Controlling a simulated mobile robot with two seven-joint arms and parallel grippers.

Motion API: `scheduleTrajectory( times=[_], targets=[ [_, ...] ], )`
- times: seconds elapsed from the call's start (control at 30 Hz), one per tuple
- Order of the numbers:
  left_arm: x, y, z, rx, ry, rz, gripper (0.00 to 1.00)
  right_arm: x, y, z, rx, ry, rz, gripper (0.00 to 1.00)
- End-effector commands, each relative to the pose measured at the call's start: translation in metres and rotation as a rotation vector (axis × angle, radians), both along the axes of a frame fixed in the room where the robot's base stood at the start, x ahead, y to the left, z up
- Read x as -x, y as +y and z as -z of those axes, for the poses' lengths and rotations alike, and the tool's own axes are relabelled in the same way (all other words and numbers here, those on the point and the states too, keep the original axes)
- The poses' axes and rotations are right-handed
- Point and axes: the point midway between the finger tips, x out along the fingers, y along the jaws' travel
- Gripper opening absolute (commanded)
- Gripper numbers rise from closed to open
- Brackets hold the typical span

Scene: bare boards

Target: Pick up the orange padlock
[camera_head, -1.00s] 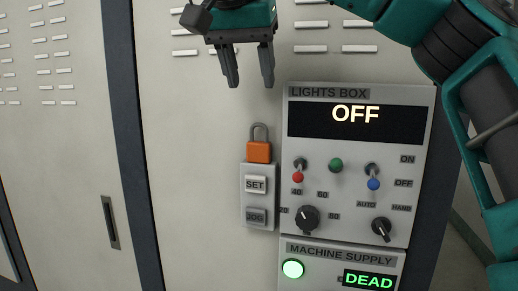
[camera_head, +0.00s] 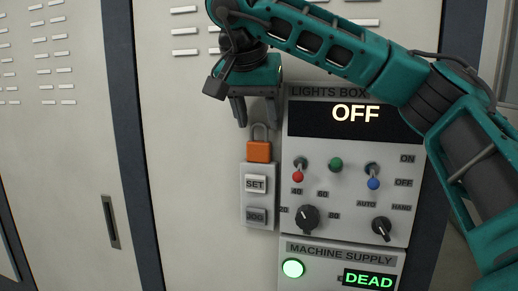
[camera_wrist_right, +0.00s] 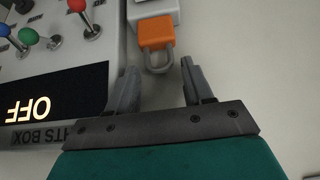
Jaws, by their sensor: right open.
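The orange padlock (camera_head: 259,152) with a grey shackle sits upright at the top of the small grey SET/JOG button box (camera_head: 245,205). My right gripper (camera_head: 257,124) is just above it in the head view, with its fingers pointing down around the level of the shackle top. In the right wrist view, the padlock (camera_wrist_right: 156,34) appears upside down, its shackle towards the gap between the two open fingers (camera_wrist_right: 160,80). The fingers are apart and hold nothing; I cannot tell whether either touches the shackle. My left gripper is not in view.
The lights box panel (camera_head: 415,120), reading OFF, stands close to the right of the padlock, with toggle switches and knobs sticking out. Below it is the machine supply panel (camera_head: 330,262). The pale cabinet door (camera_head: 190,150) left of the padlock is clear.

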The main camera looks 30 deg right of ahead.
Motion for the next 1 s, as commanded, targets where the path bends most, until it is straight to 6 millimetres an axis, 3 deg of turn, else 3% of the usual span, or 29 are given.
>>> scheduleTrajectory(
  times=[0.07,0.6,1.0],
  targets=[
    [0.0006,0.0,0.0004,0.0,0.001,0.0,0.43,0.0,0.0,-0.0002,0.0,0.0,0.0,0.51],
    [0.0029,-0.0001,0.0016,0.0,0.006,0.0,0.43,0.0001,0.0002,-0.0006,0.0,0.0,0.0,0.0],
    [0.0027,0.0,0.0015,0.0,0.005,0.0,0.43,0.0005,0.0008,-0.0024,0.0,-0.002,0.0,0.0]
  ],
)
